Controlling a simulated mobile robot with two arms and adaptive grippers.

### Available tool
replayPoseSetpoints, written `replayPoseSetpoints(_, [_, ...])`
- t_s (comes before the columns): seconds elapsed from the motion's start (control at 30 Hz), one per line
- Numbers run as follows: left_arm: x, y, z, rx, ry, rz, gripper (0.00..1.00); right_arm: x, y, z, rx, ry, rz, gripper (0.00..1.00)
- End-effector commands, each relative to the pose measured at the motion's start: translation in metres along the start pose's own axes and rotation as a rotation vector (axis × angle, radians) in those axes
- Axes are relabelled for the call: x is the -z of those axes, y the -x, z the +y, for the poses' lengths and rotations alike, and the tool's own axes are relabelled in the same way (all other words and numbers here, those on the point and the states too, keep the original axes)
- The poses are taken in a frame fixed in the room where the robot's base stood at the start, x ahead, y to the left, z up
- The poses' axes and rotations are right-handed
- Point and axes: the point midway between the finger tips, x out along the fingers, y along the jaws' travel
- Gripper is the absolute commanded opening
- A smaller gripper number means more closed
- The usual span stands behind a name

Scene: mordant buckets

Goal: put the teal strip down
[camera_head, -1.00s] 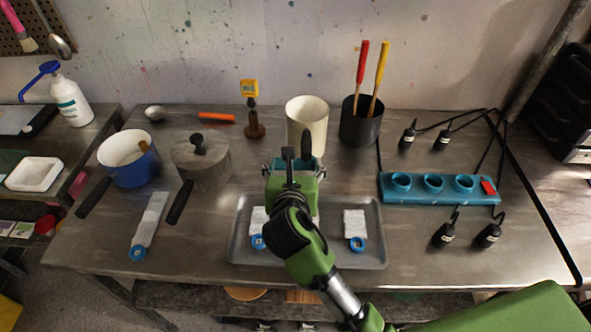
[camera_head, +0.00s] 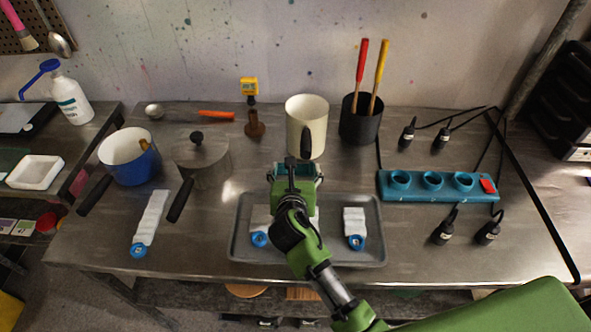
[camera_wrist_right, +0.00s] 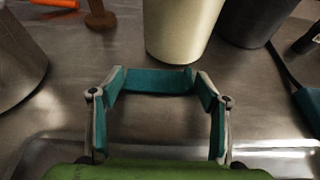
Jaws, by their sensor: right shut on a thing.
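My right gripper (camera_head: 297,168) is over the back edge of the grey tray, in front of the cream mug (camera_head: 301,124). In the right wrist view, a teal strip (camera_wrist_right: 158,80) spans the space between the fingertips of the gripper (camera_wrist_right: 160,88). The fingers are shut on it, apart by its width. In the head view, the strip is mostly hidden by my wrist; I cannot tell whether it touches anything below. My left gripper is not in view.
The tray (camera_head: 376,240) holds two pale strips with blue tags, one (camera_head: 354,220) clear and one partly covered by my arm. A lidded pot (camera_head: 203,160) and a blue pot (camera_head: 134,165) stand left. A teal socket block (camera_head: 432,187) lies right.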

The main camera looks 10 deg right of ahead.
Motion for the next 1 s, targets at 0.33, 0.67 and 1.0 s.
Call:
replayPoseSetpoints(0.33, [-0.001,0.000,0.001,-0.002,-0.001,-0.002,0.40,0.002,-0.001,0.000,0.000,0.000,0.000,0.85])
replayPoseSetpoints(0.67, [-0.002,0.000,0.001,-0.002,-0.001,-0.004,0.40,-0.001,0.008,0.001,-0.002,0.000,-0.001,0.85])
replayPoseSetpoints(1.0, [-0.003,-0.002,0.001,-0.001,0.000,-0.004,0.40,0.000,0.077,0.000,-0.002,-0.001,0.000,0.85])
